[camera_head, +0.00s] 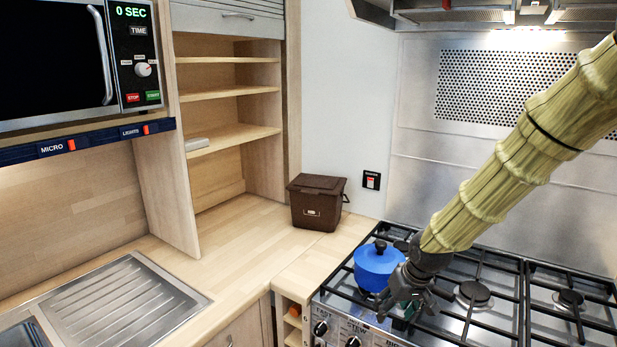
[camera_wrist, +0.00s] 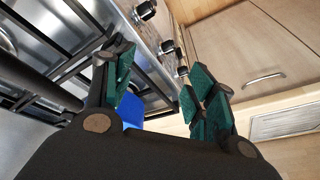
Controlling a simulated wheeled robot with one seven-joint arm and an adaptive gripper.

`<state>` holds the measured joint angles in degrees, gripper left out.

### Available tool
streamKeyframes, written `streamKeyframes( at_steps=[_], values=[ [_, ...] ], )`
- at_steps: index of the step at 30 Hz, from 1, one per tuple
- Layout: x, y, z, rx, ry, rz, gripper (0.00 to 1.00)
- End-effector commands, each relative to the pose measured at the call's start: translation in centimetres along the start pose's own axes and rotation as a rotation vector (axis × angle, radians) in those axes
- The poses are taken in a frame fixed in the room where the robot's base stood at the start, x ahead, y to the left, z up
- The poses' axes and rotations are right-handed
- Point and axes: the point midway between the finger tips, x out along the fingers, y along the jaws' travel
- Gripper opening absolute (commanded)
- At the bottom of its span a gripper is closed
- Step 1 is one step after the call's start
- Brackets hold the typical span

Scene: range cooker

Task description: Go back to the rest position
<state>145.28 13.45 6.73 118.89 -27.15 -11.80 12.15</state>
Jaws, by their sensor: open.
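My gripper (camera_head: 408,300) hangs over the front left of the range cooker (camera_head: 440,322), just to the right of a blue pot (camera_head: 377,262) with a dark lid knob. In the wrist view my gripper (camera_wrist: 162,98) shows its green-padded fingers spread apart with nothing held between them. A patch of the blue pot (camera_wrist: 130,112) shows behind the left finger there. The pot stands upright on the left burner area. Part of the pot's right side is hidden by my gripper in the head view.
A brown bin (camera_head: 317,203) stands on the wooden counter (camera_head: 250,240) left of the cooker. A sink drainer (camera_head: 125,305), a microwave (camera_head: 60,55) and open shelves (camera_head: 230,95) are further left. The extractor hood (camera_head: 490,14) hangs above. The counter's middle is clear.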

Motion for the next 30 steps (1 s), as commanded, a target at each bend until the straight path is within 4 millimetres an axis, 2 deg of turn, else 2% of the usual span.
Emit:
streamKeyframes(
  at_steps=[1, 6, 11, 15, 22, 30],
  values=[
    [2.1, -0.2, 1.8, 0.009, -0.021, -0.009, 0.56],
    [8.0, -1.1, 7.5, 0.047, -0.065, -0.036, 0.56],
    [12.6, -1.8, 13.2, 0.084, -0.102, -0.048, 0.56],
    [15.9, -2.2, 18.6, 0.118, -0.134, -0.047, 0.56],
    [20.0, -2.6, 27.8, 0.165, -0.187, -0.023, 0.56],
    [22.3, -2.6, 38.7, 0.200, -0.247, 0.036, 0.56]
  ],
)
